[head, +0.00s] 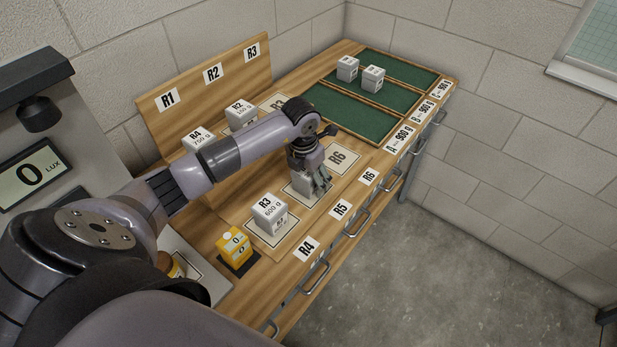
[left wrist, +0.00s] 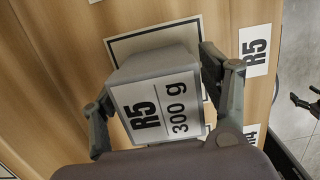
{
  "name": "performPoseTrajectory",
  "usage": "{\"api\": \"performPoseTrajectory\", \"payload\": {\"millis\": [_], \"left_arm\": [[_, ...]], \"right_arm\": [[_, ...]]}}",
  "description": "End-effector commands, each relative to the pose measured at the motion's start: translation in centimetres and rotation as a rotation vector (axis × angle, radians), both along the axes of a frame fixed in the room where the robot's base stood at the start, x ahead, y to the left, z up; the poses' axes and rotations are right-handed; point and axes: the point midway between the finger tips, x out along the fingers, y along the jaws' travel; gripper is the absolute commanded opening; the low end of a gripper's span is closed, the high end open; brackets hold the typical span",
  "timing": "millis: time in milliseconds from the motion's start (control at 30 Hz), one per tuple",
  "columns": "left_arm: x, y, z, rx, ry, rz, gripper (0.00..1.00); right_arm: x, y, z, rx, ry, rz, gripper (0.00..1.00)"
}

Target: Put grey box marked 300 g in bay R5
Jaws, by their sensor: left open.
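The grey box marked R5 300 g (left wrist: 155,62) stands on the bordered mat of bay R5 (left wrist: 117,45), beside the R5 edge label (left wrist: 254,50). In the head view the box (head: 302,184) is partly hidden by my left gripper (head: 320,184), and the R5 label (head: 341,208) is on the front edge. My left gripper (left wrist: 156,78) is open, with one finger on each side of the box. Whether the fingers touch it cannot be told.
A box marked R3 600 g (head: 268,213) stands in bay R4. Bay R6 (head: 340,157) is empty. Boxes marked R4 (head: 198,138) and R2 (head: 240,116) stand behind my arm. Two boxes (head: 372,79) sit in the green trays. A yellow device (head: 234,246) is at the near left.

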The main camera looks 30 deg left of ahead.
Motion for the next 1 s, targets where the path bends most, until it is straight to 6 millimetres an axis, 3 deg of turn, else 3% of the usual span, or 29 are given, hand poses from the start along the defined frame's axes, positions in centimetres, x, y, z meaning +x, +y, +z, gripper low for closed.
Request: {"api": "performPoseTrajectory", "payload": {"millis": [167, 633, 800, 1000], "left_arm": [[0.0, 0.1, 1.6, 0.001, -0.005, 0.0, 0.7], [-1.1, 0.1, 10.7, 0.0, -0.005, -0.001, 0.7], [-1.4, 0.1, 12.0, 0.0, -0.001, 0.0, 0.7], [-1.5, 0.1, 12.2, 0.0, 0.001, 0.0, 0.7]], "right_arm": [[0.0, 0.0, -0.1, 0.0, 0.0, 0.0, 0.71], [0.0, -0.1, -1.9, -0.002, 0.0, 0.0, 0.71], [0.0, -0.2, -2.0, -0.002, 0.0, 0.0, 0.71], [0.0, -0.2, -2.0, -0.002, 0.0, 0.0, 0.71]]}}
